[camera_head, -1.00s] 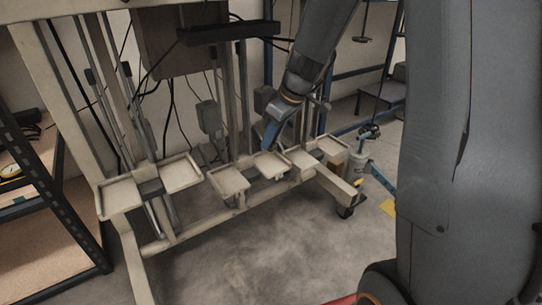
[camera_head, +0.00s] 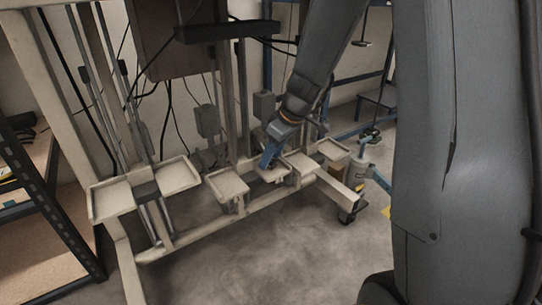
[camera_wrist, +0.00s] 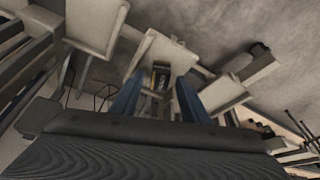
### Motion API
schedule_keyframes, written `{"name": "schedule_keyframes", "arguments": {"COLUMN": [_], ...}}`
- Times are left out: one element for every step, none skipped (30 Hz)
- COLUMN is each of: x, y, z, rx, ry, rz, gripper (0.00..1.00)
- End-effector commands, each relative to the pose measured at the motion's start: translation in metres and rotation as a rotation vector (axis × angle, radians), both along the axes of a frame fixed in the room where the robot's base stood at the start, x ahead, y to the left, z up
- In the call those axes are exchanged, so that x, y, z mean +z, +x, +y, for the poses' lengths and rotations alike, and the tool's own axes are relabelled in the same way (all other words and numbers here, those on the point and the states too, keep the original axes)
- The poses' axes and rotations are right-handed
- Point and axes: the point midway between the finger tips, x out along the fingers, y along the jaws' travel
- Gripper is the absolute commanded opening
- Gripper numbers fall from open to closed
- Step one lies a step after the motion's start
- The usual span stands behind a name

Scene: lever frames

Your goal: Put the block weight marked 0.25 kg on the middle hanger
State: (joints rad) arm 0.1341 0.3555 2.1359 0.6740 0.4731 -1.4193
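The middle hanger has two pale trays in the head view: a left tray (camera_head: 228,184) that is bare, and a right tray (camera_head: 269,179) largely covered by my gripper (camera_head: 268,163). In the wrist view, a small dark block weight (camera_wrist: 161,76) with a pale and yellowish label lies on a pale tray (camera_wrist: 167,50). Its marking is too small to read. My gripper's two blue fingers (camera_wrist: 158,92) stand apart on either side of the block in the picture, with gaps between. The block is hidden in the head view.
The left hanger's trays (camera_head: 178,175) and the right hanger's trays (camera_head: 334,149) flank the middle one closely. Upright posts and hanging cables stand behind. A shelf (camera_head: 30,215) is at the left. The floor (camera_head: 230,265) in front is clear.

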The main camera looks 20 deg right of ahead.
Motion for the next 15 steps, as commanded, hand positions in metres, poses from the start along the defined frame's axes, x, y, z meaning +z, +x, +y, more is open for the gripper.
{"name": "schedule_keyframes", "arguments": {"x": [0.0,0.0,0.0,0.0,0.0,0.0,0.001,0.002,0.003,0.005,0.009,0.015,0.02,0.025,0.034], "y": [0.0,0.0,0.0,0.0,0.0,0.0,0.0,0.0,0.0,0.0,-0.001,-0.003,-0.005,-0.006,-0.009], "z": [0.0,0.0,0.0,0.0,0.0,0.0,0.0,0.0,0.0,0.0,-0.001,-0.003,-0.004,-0.005,-0.007], "rx": [0.0,0.0,0.0,0.0,0.0,0.0,0.0,0.0,0.0,0.0,0.0,0.0,0.0,-0.001,-0.001], "ry": [0.0,0.0,0.0,0.0,0.0,0.0,0.0,0.0,0.0,0.0,0.0,0.0,0.0,-0.001,-0.001], "rz": [0.0,0.0,0.0,0.0,0.0,0.0,0.0,0.0,0.0,0.0,-0.001,-0.001,-0.001,-0.002,-0.003], "gripper": [0.41,0.41,0.41,0.41,0.41,0.41,0.41,0.41,0.41,0.41,0.41,0.41,0.41,0.41,0.41]}}
